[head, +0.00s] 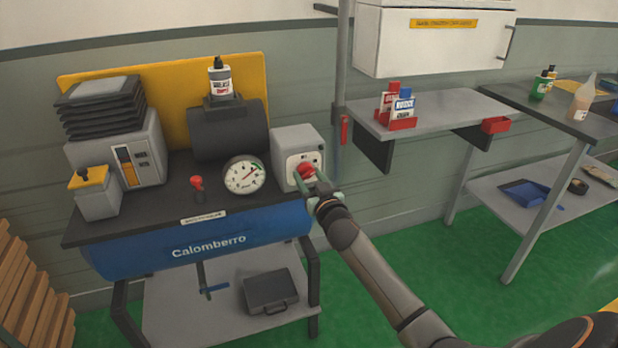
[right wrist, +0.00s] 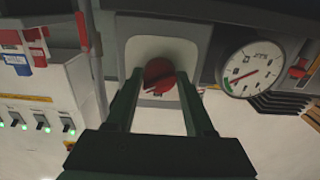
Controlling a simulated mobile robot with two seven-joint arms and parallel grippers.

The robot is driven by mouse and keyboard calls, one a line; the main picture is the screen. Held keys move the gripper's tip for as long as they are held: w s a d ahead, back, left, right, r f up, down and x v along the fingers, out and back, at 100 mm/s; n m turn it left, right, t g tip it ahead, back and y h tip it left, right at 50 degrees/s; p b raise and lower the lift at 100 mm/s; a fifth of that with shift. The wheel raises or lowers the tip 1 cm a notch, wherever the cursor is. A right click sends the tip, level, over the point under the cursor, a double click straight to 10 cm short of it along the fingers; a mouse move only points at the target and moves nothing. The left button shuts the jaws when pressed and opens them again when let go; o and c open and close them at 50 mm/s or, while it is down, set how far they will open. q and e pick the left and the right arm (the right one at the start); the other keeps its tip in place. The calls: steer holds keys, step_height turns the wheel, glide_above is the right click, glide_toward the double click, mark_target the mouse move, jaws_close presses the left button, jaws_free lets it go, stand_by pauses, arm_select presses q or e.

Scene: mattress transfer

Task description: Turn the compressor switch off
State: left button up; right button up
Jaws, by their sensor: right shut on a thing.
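The compressor (head: 205,235) is a blue tank marked "Calomberro" under a dark top. Its switch is a red round knob (head: 306,172) on the white front plate of a grey box (head: 296,143) at the right end of the top. My right gripper (head: 310,182) reaches this knob from the front right. In the right wrist view, its two green fingers stand on either side of the red knob (right wrist: 159,74) and are shut on it. The fingers partly hide the knob in the head view. My left gripper is not in view.
A pressure gauge (head: 244,175) and a small red valve (head: 197,184) stand left of the switch box. A black case (head: 270,291) lies on the lower shelf. Green floor is clear in front.

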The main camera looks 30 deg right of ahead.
jaws_close()
steer(key=shift+n, duration=0.3)
steer(key=shift+n+p, duration=0.3)
steer(key=shift+n, duration=0.9)
steer(key=n, duration=0.3)
steer(key=shift+n, duration=0.3)
arm_select(q)
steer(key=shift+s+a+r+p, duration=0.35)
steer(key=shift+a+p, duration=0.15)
steer(key=shift+p, duration=0.05)
arm_select(e)
steer(key=n, duration=0.5)
steer(key=shift+d, duration=0.1)
steer(key=shift+n, duration=0.4)
